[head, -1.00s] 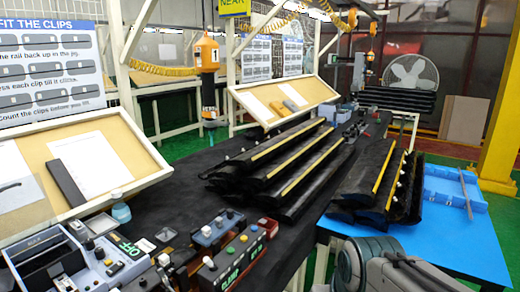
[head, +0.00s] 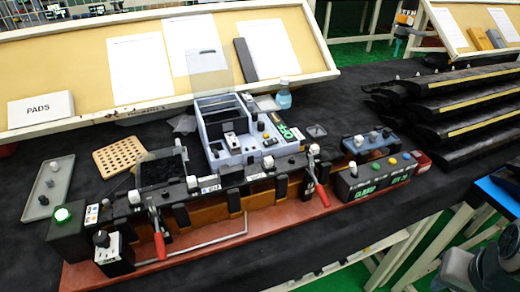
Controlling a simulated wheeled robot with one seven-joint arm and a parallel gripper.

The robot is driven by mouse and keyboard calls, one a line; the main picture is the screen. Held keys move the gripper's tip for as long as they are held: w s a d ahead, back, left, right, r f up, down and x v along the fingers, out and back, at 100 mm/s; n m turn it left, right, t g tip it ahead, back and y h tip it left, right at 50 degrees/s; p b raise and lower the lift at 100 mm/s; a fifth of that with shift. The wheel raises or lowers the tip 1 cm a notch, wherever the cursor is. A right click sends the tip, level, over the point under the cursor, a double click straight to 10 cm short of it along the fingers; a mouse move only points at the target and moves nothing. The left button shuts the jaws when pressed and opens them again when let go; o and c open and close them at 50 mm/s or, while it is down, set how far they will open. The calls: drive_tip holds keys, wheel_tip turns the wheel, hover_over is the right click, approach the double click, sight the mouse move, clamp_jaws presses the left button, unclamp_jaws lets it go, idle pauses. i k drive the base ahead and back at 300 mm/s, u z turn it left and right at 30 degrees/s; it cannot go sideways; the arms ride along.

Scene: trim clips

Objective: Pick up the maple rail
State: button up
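I cannot pick out the maple rail with certainty. An orange-brown, wood-coloured length (head: 207,212) shows low along the front of the clamping jig (head: 185,196), partly hidden behind black blocks and red-handled toggle clamps. Whether it is a rail or part of the jig, I cannot tell. Long black trim pieces with yellow strips (head: 465,103) lie stacked at the right on the dark bench. A grey-teal part of my arm shows at the lower right corner. My gripper is not in view.
A control box reading CLOSED (head: 375,180) stands at the jig's right end. Behind the jig are a grey-blue bin unit (head: 228,125), a perforated tan board (head: 119,155) and a small bottle (head: 283,97). A slanted board (head: 100,75) runs behind. Dark bench between the bin unit and trim stack is mostly clear.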

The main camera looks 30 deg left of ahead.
sight(134, 205)
drive_tip(key=u, duration=0.4)
drive_tip(key=k, duration=0.15)
drive_tip(key=u, duration=1.4)
drive_tip(key=k, duration=0.65)
drive_tip(key=u, duration=0.45)
drive_tip(key=i, duration=1.25)
drive_tip(key=z, duration=0.45)
